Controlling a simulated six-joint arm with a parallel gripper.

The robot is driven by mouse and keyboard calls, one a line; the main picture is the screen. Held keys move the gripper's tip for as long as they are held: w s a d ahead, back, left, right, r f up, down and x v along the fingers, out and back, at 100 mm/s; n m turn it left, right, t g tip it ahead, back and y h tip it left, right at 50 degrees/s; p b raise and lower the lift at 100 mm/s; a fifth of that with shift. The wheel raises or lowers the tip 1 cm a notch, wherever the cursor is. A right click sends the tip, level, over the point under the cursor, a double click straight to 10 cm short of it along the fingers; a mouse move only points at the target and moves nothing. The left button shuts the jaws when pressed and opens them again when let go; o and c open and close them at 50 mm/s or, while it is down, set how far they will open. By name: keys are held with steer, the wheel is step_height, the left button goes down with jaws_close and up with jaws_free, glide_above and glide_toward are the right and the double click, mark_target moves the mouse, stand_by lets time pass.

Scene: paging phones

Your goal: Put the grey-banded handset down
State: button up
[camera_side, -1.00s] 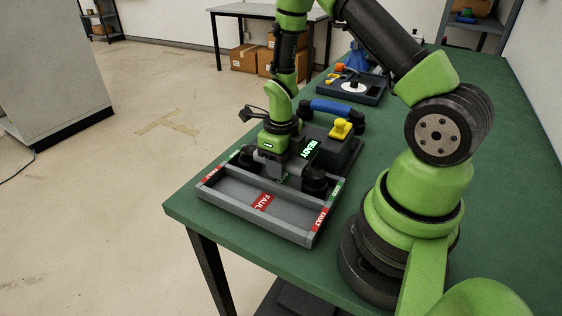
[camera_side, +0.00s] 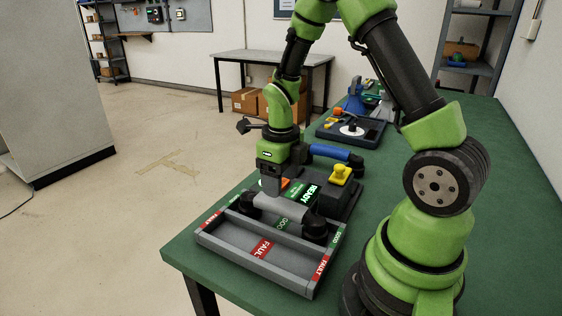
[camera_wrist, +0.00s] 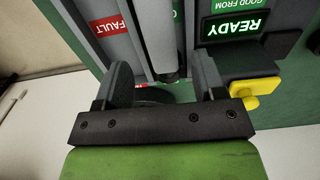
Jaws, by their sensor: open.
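The grey-banded handset (camera_side: 285,208), with a grey grip and dark rounded ends, lies in the rear GOOD lane of the grey two-lane tray (camera_side: 227,243). It also shows in the wrist view (camera_wrist: 156,38), partly hidden. My gripper (camera_side: 271,189) is just above the handset, pointing down, open and holding nothing. In the wrist view its two fingers stand apart (camera_wrist: 163,75). Whether a finger still touches the handset, I cannot tell.
Behind the tray is a dark console with a lit READY sign (camera_side: 309,194), a yellow knob (camera_side: 340,174) and a blue-banded handset (camera_side: 335,152). The front FAULT lane (camera_side: 262,249) is empty.

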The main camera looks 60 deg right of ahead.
step_height(320, 180, up, 4)
steer(key=shift+f, duration=0.15)
step_height(320, 180, up, 11)
steer(key=n+t, duration=0.3)
steer(key=n, duration=1.1)
glide_above(280, 202)
steer(key=s+a, duration=0.4)
steer(key=a, duration=0.2)
steer(key=s+a+r+n+t+y, duration=0.1)
steer(key=s+n, duration=0.3)
steer(key=n, duration=0.5)
steer(key=s+a+r+n+t+y, duration=0.1)
steer(key=s+a+r+n+t, duration=0.2)
steer(key=n, duration=0.6)
steer(key=shift+s+a+r, duration=0.5)
steer(key=shift+a+r, duration=0.15)
steer(key=shift+c, duration=0.3)
